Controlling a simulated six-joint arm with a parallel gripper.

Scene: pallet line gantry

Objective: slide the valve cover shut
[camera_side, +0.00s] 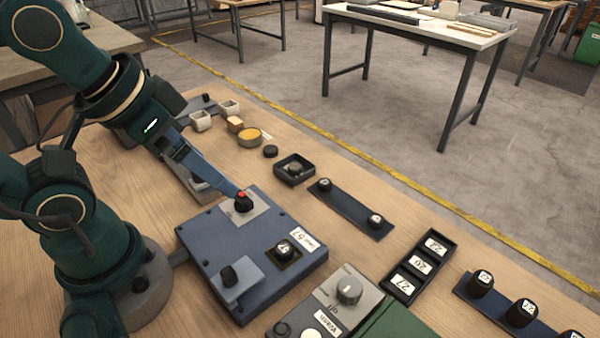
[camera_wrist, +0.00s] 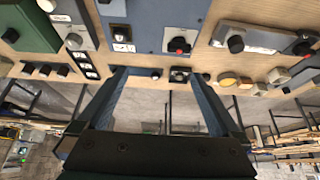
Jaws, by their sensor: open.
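A blue-grey box (camera_side: 210,240) lies on the wooden bench; it also shows in the wrist view (camera_wrist: 155,15). On its top are a pale plate with a red-and-black knob (camera_side: 243,203), a black dial on a dark square (camera_side: 284,250) beside a white label, and a blue-grey plate with a black knob (camera_side: 238,284). I cannot tell for certain which part is the valve cover; the blue-grey knobbed plate looks like a sliding one. My gripper (camera_side: 234,188) is open and empty, its fingertips close to the red-and-black knob. The wrist view shows its two fingers apart (camera_wrist: 160,78).
A grey panel with a round knob (camera_side: 348,290) stands right of the box. A black labelled tray (camera_side: 412,286), a dark strip with two knobs (camera_side: 350,211) and a small dark dish (camera_side: 283,179) lie beyond. Small cups (camera_side: 201,120) stand at the back. Bare bench separates them.

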